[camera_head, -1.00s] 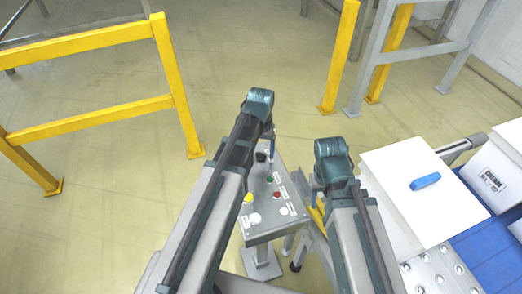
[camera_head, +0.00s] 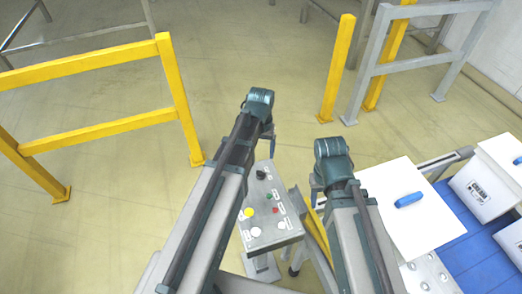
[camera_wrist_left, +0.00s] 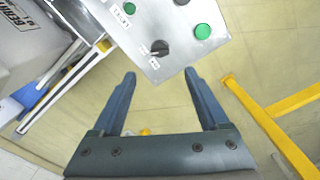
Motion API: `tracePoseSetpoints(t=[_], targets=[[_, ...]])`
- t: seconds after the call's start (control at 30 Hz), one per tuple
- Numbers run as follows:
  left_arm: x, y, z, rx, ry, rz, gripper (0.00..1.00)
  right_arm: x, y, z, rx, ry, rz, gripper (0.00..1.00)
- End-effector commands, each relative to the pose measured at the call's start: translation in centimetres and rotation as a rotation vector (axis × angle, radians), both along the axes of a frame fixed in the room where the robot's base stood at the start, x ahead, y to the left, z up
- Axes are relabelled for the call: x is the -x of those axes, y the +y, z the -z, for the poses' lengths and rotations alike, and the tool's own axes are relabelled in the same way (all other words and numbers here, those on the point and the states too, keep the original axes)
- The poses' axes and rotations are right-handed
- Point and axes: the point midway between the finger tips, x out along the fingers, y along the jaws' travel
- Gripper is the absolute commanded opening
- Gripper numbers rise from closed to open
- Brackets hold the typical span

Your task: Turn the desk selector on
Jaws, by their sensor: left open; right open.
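The desk selector is a black rotary knob (camera_wrist_left: 159,47) on a grey control panel (camera_wrist_left: 185,20), with small labels beside it. In the head view the knob (camera_head: 261,174) sits at the far end of the panel (camera_head: 270,238), just below my left wrist. My left gripper (camera_wrist_left: 160,73) is open and empty, its fingers apart on either side of the knob's line and not touching it. In the head view its fingers (camera_head: 272,146) show only in part. My right gripper (camera_head: 316,184) is right of the panel, its fingers mostly hidden by the wrist.
The panel also carries a yellow button (camera_head: 248,212), a white button (camera_head: 255,231), a red one (camera_head: 275,210) and green buttons (camera_wrist_left: 203,31). A white box (camera_head: 400,225) with a blue handle stands right. Yellow rails (camera_head: 180,100) stand left; the floor between is clear.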

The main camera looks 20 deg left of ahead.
Motion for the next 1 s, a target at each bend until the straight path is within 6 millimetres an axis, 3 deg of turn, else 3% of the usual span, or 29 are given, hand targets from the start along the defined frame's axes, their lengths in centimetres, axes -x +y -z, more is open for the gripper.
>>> tracePoseSetpoints(t=[0.03,0.2,0.63,0.73,0.9,1.0], targets=[[0.0,0.0,-1.5,0.0,0.0,0.0,0.78,0.0,0.0,-1.5,0.0,0.0,0.002,0.5],[0.0,0.0,-2.8,0.0,0.0,0.0,0.78,0.0,0.0,-2.8,-0.001,0.0,0.006,0.5],[0.6,-0.6,-2.2,-0.003,0.002,0.014,0.78,0.0,0.0,-2.2,-0.001,0.0,0.006,0.5],[3.2,-2.9,-0.2,-0.017,0.01,0.081,0.78,0.0,0.0,-0.1,-0.001,0.0,0.005,0.5],[9.2,-7.6,3.6,-0.061,0.03,0.246,0.78,0.0,0.0,3.6,0.0,0.0,0.001,0.5],[11.8,-9.2,5.0,-0.082,0.038,0.32,0.78,0.0,0.0,5.1,0.0,0.0,-0.001,0.5]])
